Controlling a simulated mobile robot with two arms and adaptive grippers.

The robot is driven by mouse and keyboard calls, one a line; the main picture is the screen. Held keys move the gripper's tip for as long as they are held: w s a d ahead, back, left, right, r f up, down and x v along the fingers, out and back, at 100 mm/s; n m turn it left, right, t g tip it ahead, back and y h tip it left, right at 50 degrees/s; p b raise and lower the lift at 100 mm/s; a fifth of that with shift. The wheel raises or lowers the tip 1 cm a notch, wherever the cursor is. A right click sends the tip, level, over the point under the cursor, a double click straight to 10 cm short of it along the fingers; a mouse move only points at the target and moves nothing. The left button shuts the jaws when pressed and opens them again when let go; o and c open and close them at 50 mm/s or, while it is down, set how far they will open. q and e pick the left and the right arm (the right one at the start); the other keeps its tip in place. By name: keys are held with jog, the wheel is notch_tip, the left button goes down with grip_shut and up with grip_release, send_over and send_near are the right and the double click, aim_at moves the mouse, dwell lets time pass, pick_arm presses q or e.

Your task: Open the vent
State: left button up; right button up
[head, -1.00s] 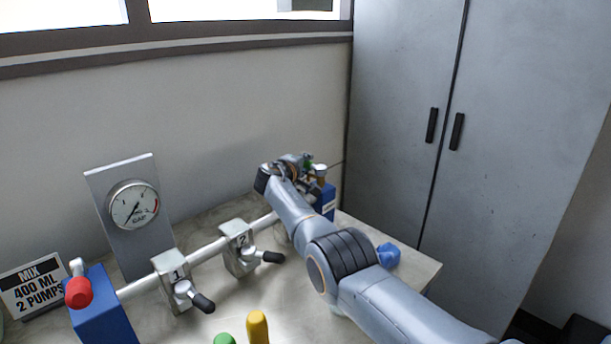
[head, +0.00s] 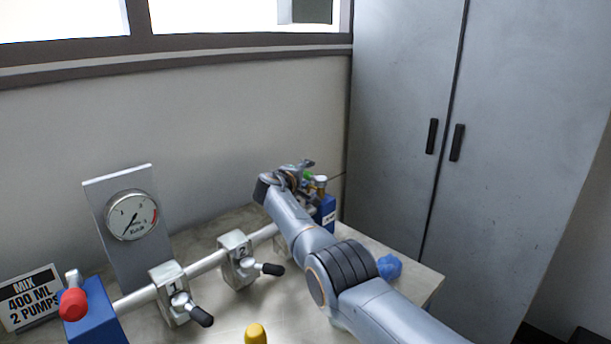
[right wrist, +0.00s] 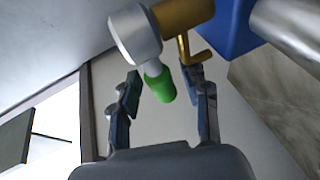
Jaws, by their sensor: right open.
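The vent fitting is a brass body (right wrist: 184,14) with a silver cap (right wrist: 135,36) on the blue block (right wrist: 228,28) in the right wrist view. A green-tipped lever (right wrist: 159,82) sticks out from it, with a small brass hook beside it. My right gripper (right wrist: 164,80) is open, its fingers on either side of the green tip; contact cannot be told. In the head view the right gripper (head: 302,166) is at the far right end of the pipe, by the brass fitting (head: 320,184) and blue block (head: 326,212). My left gripper is out of view.
A pipe (head: 208,262) carries clamps marked 1 (head: 170,290) and 2 (head: 237,258) with black-tipped handles. A blue lump (head: 389,266) lies right of my arm; grey cabinets (head: 400,120) stand beyond.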

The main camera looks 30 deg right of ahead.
jog(key=shift+a, duration=0.2)
jog(key=v, duration=1.1)
jog(key=shift+s+a+r, duration=0.1)
jog(key=shift+s+a, duration=0.1)
jog(key=shift+s, duration=0.1)
